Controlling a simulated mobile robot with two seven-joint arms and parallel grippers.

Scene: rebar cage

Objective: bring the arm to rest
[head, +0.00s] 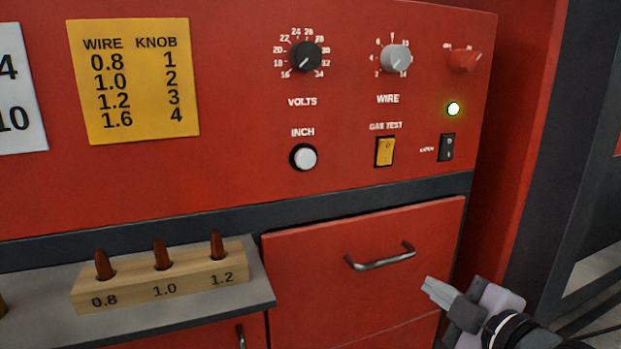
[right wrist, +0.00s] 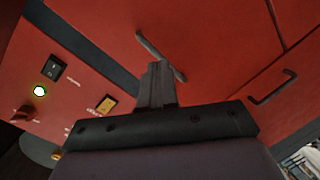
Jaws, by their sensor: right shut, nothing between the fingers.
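My right gripper (head: 432,289) is at the lower right of the head view, in front of the red drawer (head: 350,300) and a little right of and below its metal handle (head: 380,259). Its fingers are shut with nothing between them. In the right wrist view the shut fingers (right wrist: 158,75) point toward the drawer front, and the handle (right wrist: 160,57) shows just beyond their tips. In the head view the fingertips look apart from the handle. My left gripper is not in view.
Above is a red panel with a volts knob (head: 305,57), wire knob (head: 396,58), red switch (head: 463,60), lit green lamp (head: 453,109), white inch button (head: 303,157) and yellow gas test switch (head: 385,152). A wooden block (head: 160,281) with three copper-coloured tips stands on a grey shelf (head: 225,302).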

